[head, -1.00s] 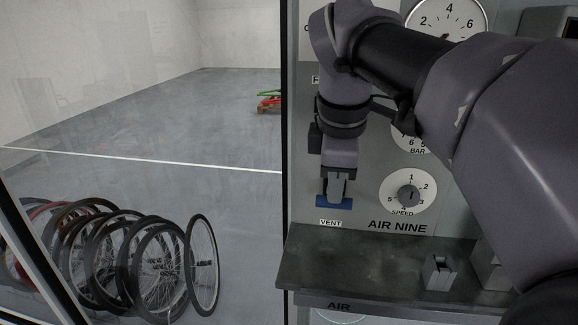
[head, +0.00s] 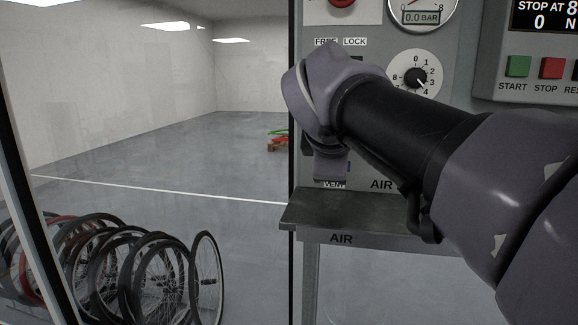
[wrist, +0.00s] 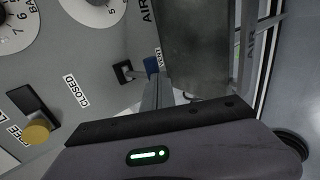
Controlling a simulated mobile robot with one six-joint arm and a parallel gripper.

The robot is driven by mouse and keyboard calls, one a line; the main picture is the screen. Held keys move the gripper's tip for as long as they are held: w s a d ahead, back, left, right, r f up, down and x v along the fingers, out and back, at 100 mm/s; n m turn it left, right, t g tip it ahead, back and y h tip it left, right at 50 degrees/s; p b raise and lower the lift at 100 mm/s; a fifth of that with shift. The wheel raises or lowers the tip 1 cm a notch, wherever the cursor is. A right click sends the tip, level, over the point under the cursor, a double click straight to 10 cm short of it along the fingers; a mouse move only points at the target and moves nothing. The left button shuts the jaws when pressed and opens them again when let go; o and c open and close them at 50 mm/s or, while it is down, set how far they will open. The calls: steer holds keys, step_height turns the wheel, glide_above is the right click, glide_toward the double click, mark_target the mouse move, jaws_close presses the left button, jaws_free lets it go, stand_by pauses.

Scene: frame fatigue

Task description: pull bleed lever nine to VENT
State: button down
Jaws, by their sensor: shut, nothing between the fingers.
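The blue handle of the bleed lever (wrist: 151,65) shows in the wrist view beside the VENT label (wrist: 158,55), with its dark mount to the left. My gripper (wrist: 156,82) is shut, its fingertips just below the blue handle in that picture; I cannot tell whether they touch it. In the head view my wrist and forearm cover the lever and most of the gripper. The VENT label (head: 334,184) shows partly there, just below my gripper.
A grey shelf (head: 345,212) juts out below the panel. A yellow knob (wrist: 37,131) sits near FREE and CLOSED labels. A dial (head: 415,78) and START and STOP buttons (head: 551,68) are to the right. Bicycle wheels (head: 150,270) stand at left behind glass.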

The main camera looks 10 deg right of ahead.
steer(key=f+b, duration=0.1)
steer(key=t+b, duration=0.1)
steer(key=f+b, duration=0.1)
steer(key=shift+w+f, duration=0.25)
steer(key=shift+f, duration=0.05)
steer(key=shift+w+r+t+p, duration=0.25)
steer(key=shift+r+t+p, duration=0.05)
steer(key=shift+r, duration=0.2)
steer(key=shift+s+r+p, duration=0.1)
steer(key=shift+r+p, duration=0.7)
steer(key=shift+p, duration=0.05)
